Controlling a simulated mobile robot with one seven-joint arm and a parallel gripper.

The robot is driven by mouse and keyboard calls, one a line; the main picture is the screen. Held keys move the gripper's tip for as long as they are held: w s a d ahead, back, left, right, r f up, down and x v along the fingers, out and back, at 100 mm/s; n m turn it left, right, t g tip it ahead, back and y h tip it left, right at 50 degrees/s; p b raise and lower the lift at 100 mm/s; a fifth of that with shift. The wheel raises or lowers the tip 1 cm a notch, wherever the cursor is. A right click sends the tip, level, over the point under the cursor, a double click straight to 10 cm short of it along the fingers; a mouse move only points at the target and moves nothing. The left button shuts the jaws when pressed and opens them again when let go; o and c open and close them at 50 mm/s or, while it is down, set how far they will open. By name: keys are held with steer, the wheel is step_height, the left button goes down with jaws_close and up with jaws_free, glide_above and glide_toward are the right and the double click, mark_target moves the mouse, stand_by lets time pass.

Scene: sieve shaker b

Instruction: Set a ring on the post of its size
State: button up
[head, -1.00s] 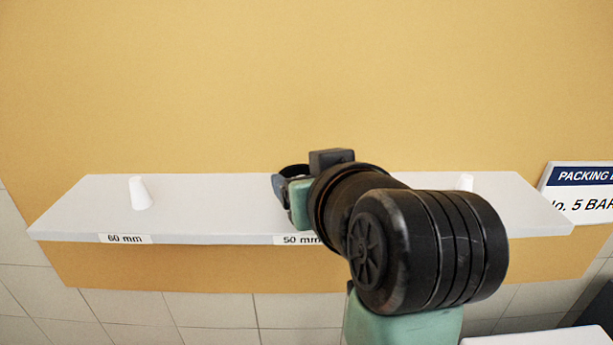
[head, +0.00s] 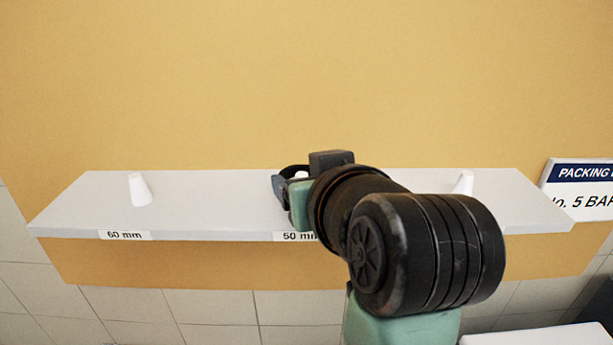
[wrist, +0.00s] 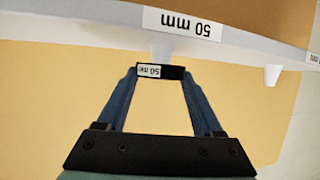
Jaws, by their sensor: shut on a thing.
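My gripper (wrist: 160,76) is shut on a black ring (wrist: 175,72) with a white 50 mm tag, held between the two blue fingertips. In the head view the ring (head: 292,169) shows as a dark arc above the shelf, left of my wrist. The 50 mm post (wrist: 160,52) is white and tapered. Its narrow end meets the ring in the wrist view, and a bit of white shows beside the ring in the head view. I cannot tell whether the ring is around the tip or only in front of it. The matching 50 mm label (wrist: 182,23) is on the shelf edge.
The pale shelf (head: 210,200) runs along the yellow wall. The 60 mm post (head: 139,190) stands at left, above its label (head: 125,235). Another post (head: 463,183) stands at right, partly behind my arm. A sign (head: 580,190) is at far right.

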steer(key=shift+f+b, duration=0.75)
steer(key=shift+f, duration=0.35)
steer(key=o, duration=1.3)
steer(key=shift+o, duration=0.2)
steer(key=shift+s+d+r, duration=0.15)
steer(key=shift+s+r, duration=0.1)
steer(key=shift+s, duration=0.25)
steer(key=v, duration=1.1)
steer(key=shift+s+r, duration=0.15)
steer(key=shift+s, duration=0.2)
